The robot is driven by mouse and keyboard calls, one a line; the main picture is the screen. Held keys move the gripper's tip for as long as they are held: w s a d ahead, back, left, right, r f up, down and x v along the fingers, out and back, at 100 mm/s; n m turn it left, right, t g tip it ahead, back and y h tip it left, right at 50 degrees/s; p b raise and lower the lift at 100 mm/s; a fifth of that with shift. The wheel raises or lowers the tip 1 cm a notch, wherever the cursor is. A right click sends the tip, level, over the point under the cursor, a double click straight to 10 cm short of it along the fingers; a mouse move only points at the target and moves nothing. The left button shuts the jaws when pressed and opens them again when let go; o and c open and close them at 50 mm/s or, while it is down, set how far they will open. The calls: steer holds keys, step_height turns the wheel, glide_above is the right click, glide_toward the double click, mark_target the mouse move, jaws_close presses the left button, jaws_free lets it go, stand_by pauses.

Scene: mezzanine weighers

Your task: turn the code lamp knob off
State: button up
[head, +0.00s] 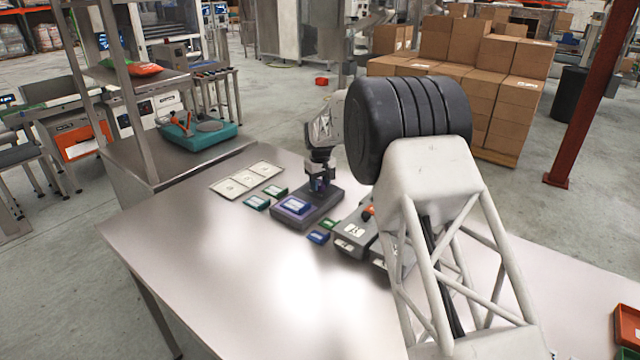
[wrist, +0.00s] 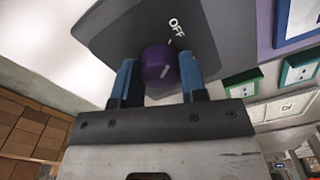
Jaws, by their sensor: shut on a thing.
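The purple knob (wrist: 158,66) stands on a dark grey panel (wrist: 110,30) in the wrist view. The white word OFF is printed on the panel beyond the knob, slightly to its right, and a short light mark shows on the knob. My gripper's blue fingers (wrist: 158,82) are on both sides of the knob, shut on it. In the head view my gripper (head: 318,186) points down at the back of the grey device (head: 325,203), which has a purple-framed plate at its front. The knob is mostly hidden there by the fingers.
Small green and blue blocks (head: 256,202) lie left of the device, with a white three-part card (head: 246,180) behind them. Blue and green blocks (head: 318,237) and grey units (head: 355,238) sit close on the right. The table's front (head: 240,290) is clear.

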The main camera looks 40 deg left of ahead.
mark_target(320, 183)
steer(key=shift+r, duration=0.1)
steer(key=o, duration=0.9)
steer(key=shift+o, duration=0.2)
steer(key=shift+r, duration=3.9)
